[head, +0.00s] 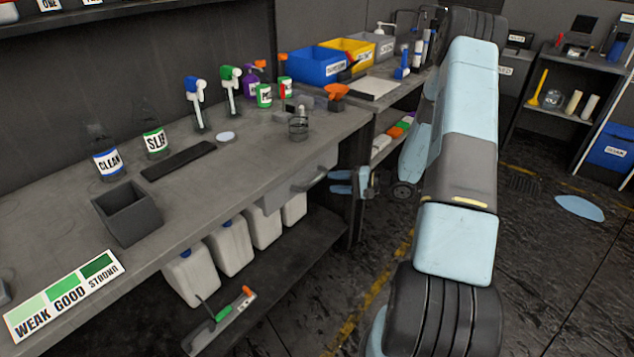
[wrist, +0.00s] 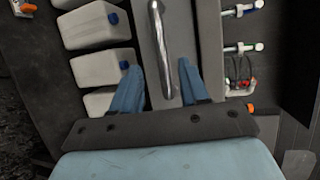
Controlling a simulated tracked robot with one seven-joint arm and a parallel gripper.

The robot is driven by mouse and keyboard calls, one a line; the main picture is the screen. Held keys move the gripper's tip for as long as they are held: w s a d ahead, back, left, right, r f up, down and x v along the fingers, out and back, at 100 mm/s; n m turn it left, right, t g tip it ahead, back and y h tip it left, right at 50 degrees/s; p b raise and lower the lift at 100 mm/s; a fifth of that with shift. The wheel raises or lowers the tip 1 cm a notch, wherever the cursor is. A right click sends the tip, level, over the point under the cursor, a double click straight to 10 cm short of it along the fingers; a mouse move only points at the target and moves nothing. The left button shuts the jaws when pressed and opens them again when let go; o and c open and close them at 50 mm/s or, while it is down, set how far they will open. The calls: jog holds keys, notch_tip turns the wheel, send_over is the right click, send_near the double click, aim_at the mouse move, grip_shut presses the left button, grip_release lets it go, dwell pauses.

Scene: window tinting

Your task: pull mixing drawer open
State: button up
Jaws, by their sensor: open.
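The mixing drawer (head: 287,192) is a grey front under the bench top, and it looks shut. Its curved bar handle (head: 311,181) sticks out from the front. In the wrist view the metal handle (wrist: 160,40) runs up the grey drawer front (wrist: 178,15). My gripper (head: 341,183) is just to the right of the handle in the head view, with its blue fingers pointing at it. In the wrist view my gripper (wrist: 158,72) is open, with one finger on each side of the handle's lower end. I cannot tell whether either finger touches it.
White jugs (head: 230,247) stand on the shelf below the bench. The grey bench top (head: 240,165) holds bottles, a dark square container (head: 128,212) and a glass beaker (head: 298,126). A strength card (head: 64,296) lies at the near left. Open floor lies right of the bench.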

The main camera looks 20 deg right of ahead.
aim_at(314, 182)
jog(key=x, duration=0.8)
grip_shut()
dwell(0.5)
